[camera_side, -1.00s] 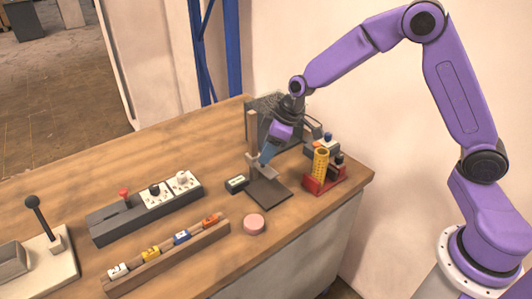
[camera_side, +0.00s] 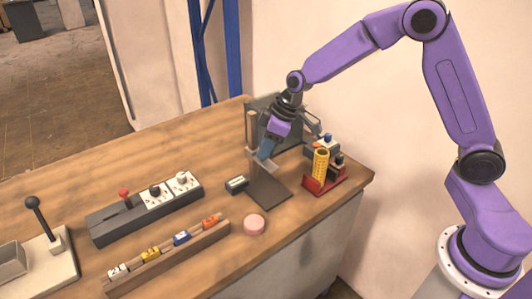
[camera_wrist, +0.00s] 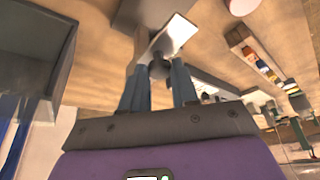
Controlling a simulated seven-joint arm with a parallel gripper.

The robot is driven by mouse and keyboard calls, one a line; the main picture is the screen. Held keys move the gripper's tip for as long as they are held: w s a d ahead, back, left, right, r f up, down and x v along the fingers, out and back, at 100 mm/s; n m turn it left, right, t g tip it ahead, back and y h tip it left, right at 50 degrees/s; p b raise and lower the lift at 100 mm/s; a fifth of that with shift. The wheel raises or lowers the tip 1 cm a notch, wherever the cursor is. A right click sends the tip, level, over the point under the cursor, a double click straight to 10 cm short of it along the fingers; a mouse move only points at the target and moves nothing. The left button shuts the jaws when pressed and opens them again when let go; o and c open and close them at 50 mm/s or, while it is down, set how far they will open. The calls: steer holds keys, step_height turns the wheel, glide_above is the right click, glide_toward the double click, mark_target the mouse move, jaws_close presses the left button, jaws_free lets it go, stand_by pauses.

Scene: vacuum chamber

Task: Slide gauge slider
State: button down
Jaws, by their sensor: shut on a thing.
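The gauge stands near the back of the table, with a dark flat base (camera_side: 270,188) and an upright tan post (camera_side: 252,128). Its light grey slider (camera_side: 268,166) sits on the post, above the base. In the wrist view the slider shows as a pale plate (camera_wrist: 172,36) with a dark round knob (camera_wrist: 158,69) beside the post (camera_wrist: 141,46). My gripper (camera_side: 264,155) reaches down to the slider from the upper right. Its blue fingers (camera_wrist: 159,78) are shut on the knob. In the side view the fingers partly hide the slider.
A small dark display box (camera_side: 236,184) stands left of the base. A red holder (camera_side: 325,185) with a yellow cylinder (camera_side: 320,163) is at the right. A dark panel (camera_side: 290,108) stands behind. A pink disc (camera_side: 254,224) and a switch block (camera_side: 145,210) lie toward the front.

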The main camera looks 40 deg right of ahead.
step_height(320, 180, up, 9)
steer(key=shift+w, duration=0.1)
steer(key=c, duration=1.1)
jaws_free()
steer(key=shift+f, duration=0.1)
steer(key=v, duration=1.7)
steer(key=shift+r, duration=0.2)
